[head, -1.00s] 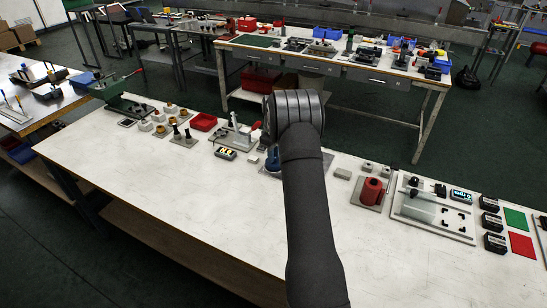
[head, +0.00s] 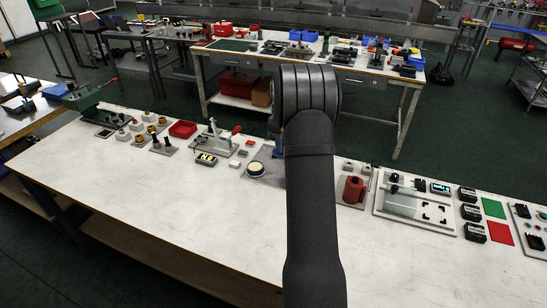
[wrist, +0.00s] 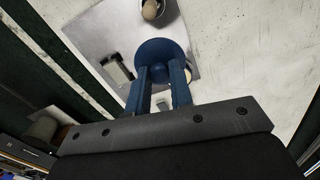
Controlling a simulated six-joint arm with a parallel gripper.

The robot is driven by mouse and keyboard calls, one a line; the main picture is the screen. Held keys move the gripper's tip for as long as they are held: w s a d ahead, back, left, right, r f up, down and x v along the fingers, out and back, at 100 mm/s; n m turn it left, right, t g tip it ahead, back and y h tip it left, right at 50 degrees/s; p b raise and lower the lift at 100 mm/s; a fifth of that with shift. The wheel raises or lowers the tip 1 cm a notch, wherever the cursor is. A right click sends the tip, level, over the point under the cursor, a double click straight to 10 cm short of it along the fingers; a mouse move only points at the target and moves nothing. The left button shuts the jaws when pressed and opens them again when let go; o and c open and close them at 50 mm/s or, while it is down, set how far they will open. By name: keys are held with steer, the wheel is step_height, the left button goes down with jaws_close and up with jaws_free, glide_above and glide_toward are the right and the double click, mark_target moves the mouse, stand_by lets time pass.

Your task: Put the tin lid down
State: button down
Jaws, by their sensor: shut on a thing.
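My gripper (wrist: 160,75) is shut on the tin lid (wrist: 160,50), a round blue disc, in the wrist view. The lid lies between the two blue fingers, above a grey plate (wrist: 95,30). A round cream-topped thing (wrist: 152,9), perhaps the tin, stands on the plate beyond the lid. In the head view a cream-topped round tin (head: 256,168) shows on the plate, left of my arm. My arm hides the gripper and most of the lid there. I cannot tell how high the lid is above the plate.
A grey block (wrist: 117,71) lies on the plate left of the lid. A pale round thing is partly covered by the lid's right edge. The white bench's front is clear.

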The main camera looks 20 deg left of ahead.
steer(key=a+f, duration=0.2)
steer(key=f, duration=0.1)
steer(key=shift+s, duration=0.1)
step_height(320, 180, down, 5)
steer(key=shift+f, duration=2.2)
steer(key=c, duration=1.3)
jaws_free()
steer(key=shift+f, duration=0.15)
step_height(320, 180, up, 12)
steer(key=shift+r, duration=0.2)
